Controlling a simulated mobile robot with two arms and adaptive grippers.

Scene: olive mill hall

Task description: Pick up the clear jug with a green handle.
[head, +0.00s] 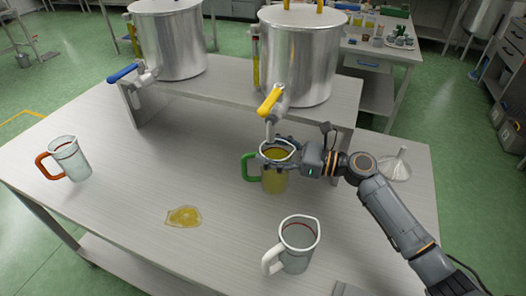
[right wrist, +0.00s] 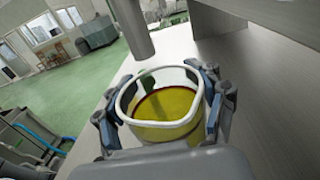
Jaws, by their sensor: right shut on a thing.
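The clear jug with a green handle (head: 273,180) stands upright on the table below the yellow-levered tap (head: 269,103), and it holds yellow-green liquid. Its green handle points left. My right gripper (head: 277,155) comes in from the right and is shut around the jug near its top. In the right wrist view the fingers (right wrist: 162,108) press on both sides of the jug (right wrist: 160,131), with the white rim and the liquid showing between them. Whether the jug's base touches the table is hard to tell. My left gripper is not in view.
A clear jug with an orange handle (head: 71,160) stands at the left, and one with a white handle (head: 298,247) at the front. A yellow puddle (head: 184,216) lies on the table (head: 110,215). A funnel (head: 396,170) lies right. Two steel tanks stand on the raised shelf (head: 225,83).

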